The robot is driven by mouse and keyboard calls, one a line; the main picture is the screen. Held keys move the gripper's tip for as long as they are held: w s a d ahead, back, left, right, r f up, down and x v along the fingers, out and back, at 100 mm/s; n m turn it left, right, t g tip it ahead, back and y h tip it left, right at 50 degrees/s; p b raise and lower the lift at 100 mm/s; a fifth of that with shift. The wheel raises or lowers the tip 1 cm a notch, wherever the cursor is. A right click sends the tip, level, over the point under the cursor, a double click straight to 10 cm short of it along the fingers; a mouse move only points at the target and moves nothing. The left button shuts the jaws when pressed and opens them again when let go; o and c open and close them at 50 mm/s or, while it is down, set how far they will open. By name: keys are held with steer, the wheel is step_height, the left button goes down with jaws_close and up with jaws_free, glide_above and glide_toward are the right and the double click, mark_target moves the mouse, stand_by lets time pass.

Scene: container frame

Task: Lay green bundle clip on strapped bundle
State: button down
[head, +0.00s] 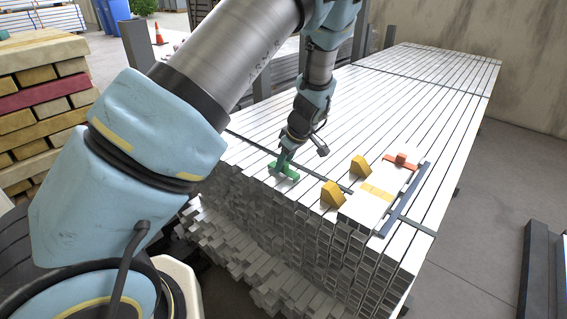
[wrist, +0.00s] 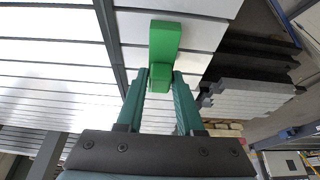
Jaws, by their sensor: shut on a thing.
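The green bundle clip (head: 284,171) is a small bright green block. It is between the fingers of my gripper (head: 287,156), which is shut on it. In the wrist view the clip (wrist: 165,40) sticks out past the fingertips (wrist: 160,80). The strapped bundle (head: 400,105) is a long stack of pale metal profiles with dark straps across it. The clip is at the bundle's top near its front left edge, close to the near strap (head: 335,185). I cannot tell whether the clip touches the bundle.
Two yellow wedges (head: 332,194) (head: 360,166), a white box with a yellow band (head: 377,192), a red-orange piece (head: 401,160) and a dark blue bar (head: 404,200) are on the bundle to the right. Dark posts (head: 360,35) stand along its left side. Stacked timber (head: 40,90) is at left.

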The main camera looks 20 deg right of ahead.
steer(key=c, duration=0.5)
jaws_free()
steer(key=shift+f, duration=0.1)
steer(key=shift+c, duration=0.2)
steer(key=v, duration=1.2)
steer(key=w+a+r+m+g+h, duration=0.1)
steer(key=a+r+m+g, duration=0.1)
steer(key=a, duration=1.4)
steer(key=s+a+r+m, duration=0.1)
steer(key=s+a, duration=0.3)
steer(key=a, duration=0.4)
steer(key=s+a+r+m+h, duration=0.1)
steer(key=s+a+m, duration=0.3)
steer(key=a, duration=0.5)
steer(key=shift+s+r, duration=0.2)
steer(key=shift+r, duration=0.15)
steer(key=shift+a+r+p, duration=0.1)
steer(key=shift+p, duration=0.25)
